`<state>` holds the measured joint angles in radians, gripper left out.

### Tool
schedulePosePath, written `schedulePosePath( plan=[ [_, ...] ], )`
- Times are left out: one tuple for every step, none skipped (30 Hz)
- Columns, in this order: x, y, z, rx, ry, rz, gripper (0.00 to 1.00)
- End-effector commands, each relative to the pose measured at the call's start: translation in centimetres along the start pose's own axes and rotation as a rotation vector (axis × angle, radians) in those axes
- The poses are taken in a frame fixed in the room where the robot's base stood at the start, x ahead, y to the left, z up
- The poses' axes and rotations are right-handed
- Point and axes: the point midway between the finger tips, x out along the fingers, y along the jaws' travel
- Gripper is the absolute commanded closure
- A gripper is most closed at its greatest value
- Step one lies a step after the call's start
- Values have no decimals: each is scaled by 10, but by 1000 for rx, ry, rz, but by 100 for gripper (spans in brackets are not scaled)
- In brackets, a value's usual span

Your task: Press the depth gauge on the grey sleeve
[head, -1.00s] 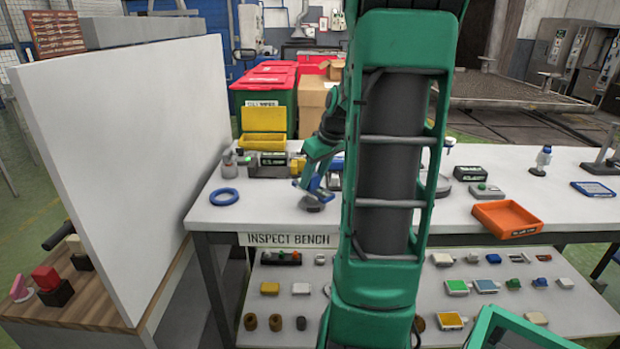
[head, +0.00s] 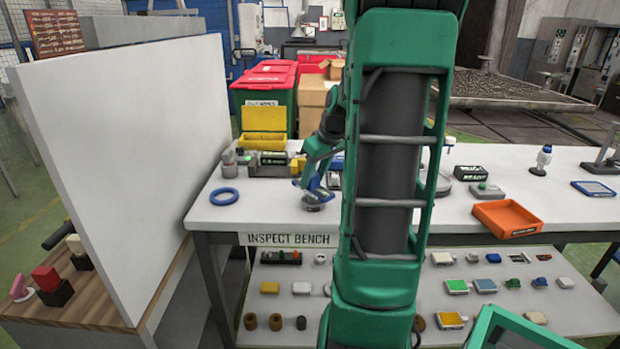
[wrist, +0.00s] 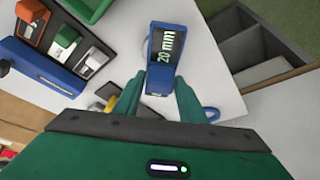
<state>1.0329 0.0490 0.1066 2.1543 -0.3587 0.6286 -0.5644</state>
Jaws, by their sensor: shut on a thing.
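The blue depth gauge (wrist: 165,58) is between my gripper's green fingers (wrist: 158,100) in the wrist view, and its dark display reads "20 mm". In the head view the gauge (head: 317,187) shows beside my arm, and my gripper (head: 313,178) is shut on it, low over the bench. A grey round piece (head: 313,207) lies at the gauge's lower end; it may be the grey sleeve or the gauge's foot, and I cannot tell which. Whether the gauge touches a sleeve is hidden by the gauge itself.
The white inspect bench (head: 258,212) has a blue ring (head: 224,197) at its left and an orange tray (head: 507,217) at its right. A white panel (head: 125,170) stands left of the bench. My arm hides the bench's middle.

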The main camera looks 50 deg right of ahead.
Motion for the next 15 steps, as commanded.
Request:
schedulePosePath(
  plan=[
    [-3,0,-2,-1,1,1,81],
    [-5,0,-3,-1,2,1,81],
    [-8,0,-4,-2,2,2,81],
    [-10,0,-5,-2,3,2,81],
    [-12,0,-6,-3,3,2,81],
    [-14,0,-7,-3,3,1,81],
    [-16,0,-8,-3,2,1,81],
    [-18,0,-8,-3,2,1,81],
    [-21,0,-9,-3,3,2,81],
    [-23,0,-10,-3,3,2,81],
    [-25,0,-11,-2,4,3,81],
    [-28,1,-12,-2,4,3,81],
    [-30,1,-13,-1,3,3,81],
    [-32,1,-14,-1,3,3,81],
    [-34,0,-15,-1,4,3,81]
  ],
)
